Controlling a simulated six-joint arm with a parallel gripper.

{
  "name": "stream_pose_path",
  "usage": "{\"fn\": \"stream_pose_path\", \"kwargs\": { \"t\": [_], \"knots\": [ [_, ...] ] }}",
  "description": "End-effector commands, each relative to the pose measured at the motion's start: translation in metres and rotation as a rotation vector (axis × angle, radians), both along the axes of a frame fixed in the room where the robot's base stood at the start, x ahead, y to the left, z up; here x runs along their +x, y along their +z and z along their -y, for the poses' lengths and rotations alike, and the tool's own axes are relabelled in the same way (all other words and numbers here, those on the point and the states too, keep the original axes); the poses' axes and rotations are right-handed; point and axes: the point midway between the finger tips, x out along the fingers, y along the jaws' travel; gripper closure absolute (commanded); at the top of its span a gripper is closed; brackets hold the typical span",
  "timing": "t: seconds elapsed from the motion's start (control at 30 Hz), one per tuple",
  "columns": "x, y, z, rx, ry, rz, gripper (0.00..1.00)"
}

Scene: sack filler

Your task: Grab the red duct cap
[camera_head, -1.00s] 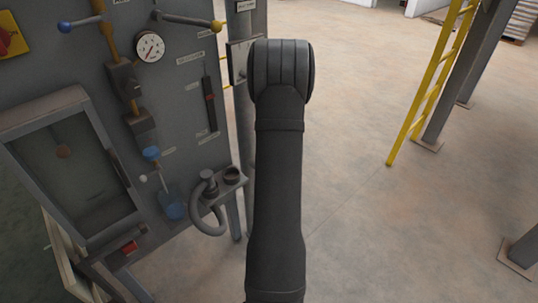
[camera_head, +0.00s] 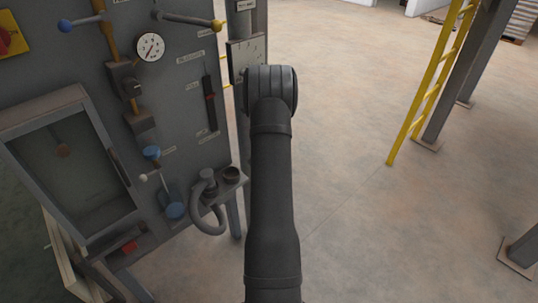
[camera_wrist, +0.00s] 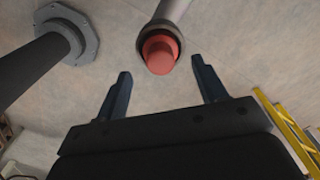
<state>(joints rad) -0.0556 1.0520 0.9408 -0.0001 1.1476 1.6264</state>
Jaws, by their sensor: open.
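The red duct cap (camera_wrist: 160,54) shows in the wrist view, at the end of a light grey pipe (camera_wrist: 173,11) with a darker collar around it. My gripper (camera_wrist: 161,66) is open, with one dark finger to the left of the cap and one to the right. In the head view neither the cap nor my gripper's fingers can be made out; my arm fills the middle.
In the wrist view a dark post (camera_wrist: 32,68) with a bolted flange stands at upper left, and a yellow ladder (camera_wrist: 287,128) at lower right. In the head view the control panel (camera_head: 185,88) with levers, gauge (camera_head: 151,47) and curved hose (camera_head: 203,215) is left.

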Motion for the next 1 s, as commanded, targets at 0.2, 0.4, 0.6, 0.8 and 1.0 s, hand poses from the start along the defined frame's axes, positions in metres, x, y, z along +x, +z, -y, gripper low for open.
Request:
{"fn": "stream_pose_path", "kwargs": {
  "t": [0.2, 0.4, 0.6, 0.8, 1.0],
  "knots": [
    [-0.001, -0.032, 0.004, 0.000, 0.000, -0.004, 0.35],
    [0.000, -0.047, 0.004, 0.000, 0.000, -0.001, 0.35],
    [0.000, -0.047, 0.004, 0.000, 0.000, -0.001, 0.45],
    [-0.001, -0.047, 0.004, 0.000, 0.000, -0.001, 0.84],
    [-0.001, -0.049, 0.004, 0.000, 0.000, -0.004, 0.90]
  ]
}}
